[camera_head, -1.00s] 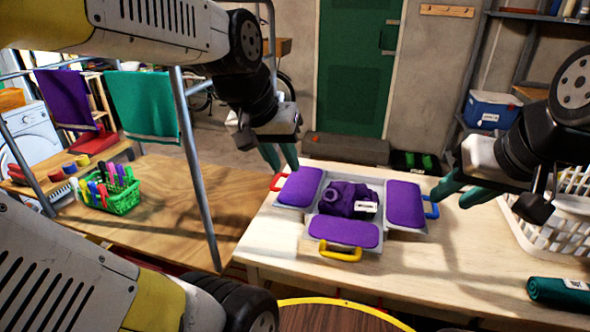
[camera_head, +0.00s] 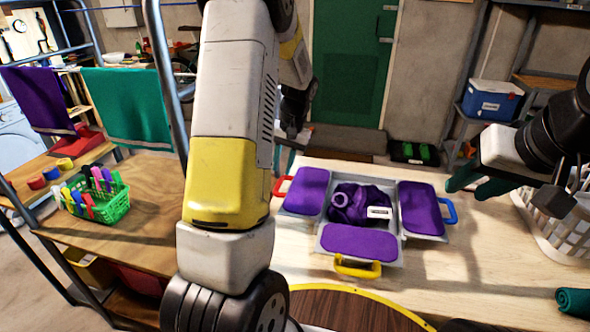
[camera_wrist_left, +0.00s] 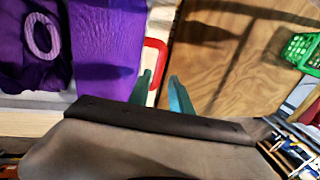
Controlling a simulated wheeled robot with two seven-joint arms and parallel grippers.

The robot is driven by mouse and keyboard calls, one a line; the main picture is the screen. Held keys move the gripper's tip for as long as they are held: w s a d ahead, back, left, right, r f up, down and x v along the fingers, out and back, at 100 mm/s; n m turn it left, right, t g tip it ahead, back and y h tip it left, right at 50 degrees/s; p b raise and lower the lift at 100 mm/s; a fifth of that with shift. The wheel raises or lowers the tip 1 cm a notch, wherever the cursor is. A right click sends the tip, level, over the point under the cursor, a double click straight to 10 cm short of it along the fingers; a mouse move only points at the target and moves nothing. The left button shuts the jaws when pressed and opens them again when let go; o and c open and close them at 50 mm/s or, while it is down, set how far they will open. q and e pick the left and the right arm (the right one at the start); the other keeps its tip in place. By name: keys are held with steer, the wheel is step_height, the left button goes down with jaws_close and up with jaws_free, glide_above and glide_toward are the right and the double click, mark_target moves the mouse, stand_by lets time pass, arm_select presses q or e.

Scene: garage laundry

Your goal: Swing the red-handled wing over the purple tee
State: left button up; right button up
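The folding board lies on the pale table, its wings spread flat. The red-handled wing (camera_head: 306,192) is at its left, with its red handle (camera_head: 277,187) on the outer edge. The bunched purple tee (camera_head: 350,204) lies in the centre with a white label. My left gripper (camera_head: 283,158) is by the red handle, partly hidden behind my arm. In the left wrist view its teal fingers (camera_wrist_left: 162,88) are apart, with the red handle (camera_wrist_left: 157,58) just beyond them; the left finger overlaps its end. My right gripper (camera_head: 480,185) is open and empty, right of the board.
The blue-handled wing (camera_head: 421,209) is at the right and the yellow-handled wing (camera_head: 350,242) in front. A green marker basket (camera_head: 100,203) stands on the left bench. A white laundry basket (camera_head: 550,235) and a dark green roll (camera_head: 574,301) are at the right.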

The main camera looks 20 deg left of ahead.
mark_target(279, 184)
arm_select(q)
steer(key=x, duration=0.6)
jaws_close()
stand_by(1.3)
